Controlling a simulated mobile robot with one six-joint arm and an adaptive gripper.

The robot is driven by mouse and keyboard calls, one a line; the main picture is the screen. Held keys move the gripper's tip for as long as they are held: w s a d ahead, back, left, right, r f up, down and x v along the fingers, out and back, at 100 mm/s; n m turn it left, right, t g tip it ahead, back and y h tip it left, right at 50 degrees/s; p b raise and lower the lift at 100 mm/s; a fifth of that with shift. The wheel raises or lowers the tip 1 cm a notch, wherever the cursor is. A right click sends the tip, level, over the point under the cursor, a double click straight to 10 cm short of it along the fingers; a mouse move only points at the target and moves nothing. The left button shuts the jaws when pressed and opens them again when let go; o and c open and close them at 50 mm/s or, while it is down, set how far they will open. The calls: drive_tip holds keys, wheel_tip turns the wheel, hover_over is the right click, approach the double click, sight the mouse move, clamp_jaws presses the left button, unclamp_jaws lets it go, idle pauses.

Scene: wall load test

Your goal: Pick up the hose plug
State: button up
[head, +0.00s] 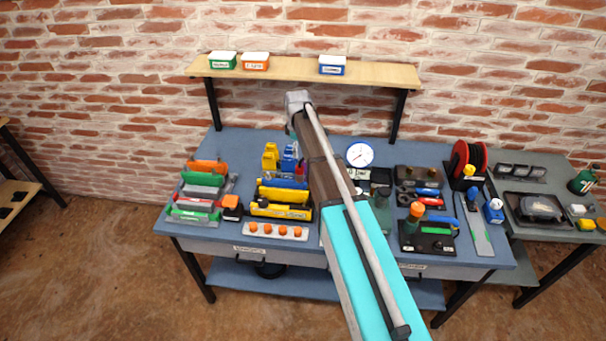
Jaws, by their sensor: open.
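I cannot tell for sure which thing is the hose plug. An orange-topped piece (416,211) stands upright on a dark fixture (409,240) on the right half of the blue bench, beside a blue curved part (445,221). Several small orange caps stand in a row on a pale strip (276,233) at the bench's front left. My arm crosses the middle of the view from the lower right up to a grey joint over the back of the bench. My gripper does not show; the arm may hide it, along with part of the bench middle.
The blue bench (480,262) is crowded. Coloured tools (205,180) stand at left, a round white gauge (360,154) at the back, and a red-black reel (467,160) at right. Another table (560,232) adjoins at right.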

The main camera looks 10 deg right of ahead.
sight(300, 175)
drive_tip(key=shift+w+f+b, duration=0.1)
drive_tip(key=shift+f+b, duration=4.15)
drive_tip(key=shift+f, duration=0.05)
drive_tip(key=shift+d+f, duration=0.1)
drive_tip(key=shift+f, duration=0.05)
drive_tip(key=shift+w+d+f+b, duration=0.1)
drive_tip(key=shift+f+b, duration=1.15)
drive_tip(key=shift+b, duration=0.05)
drive_tip(key=shift+w+d+f+b, duration=0.1)
drive_tip(key=shift+f+b, duration=1.1)
drive_tip(key=shift+b, duration=0.1)
drive_tip(key=shift+s, duration=0.1)
clamp_jaws()
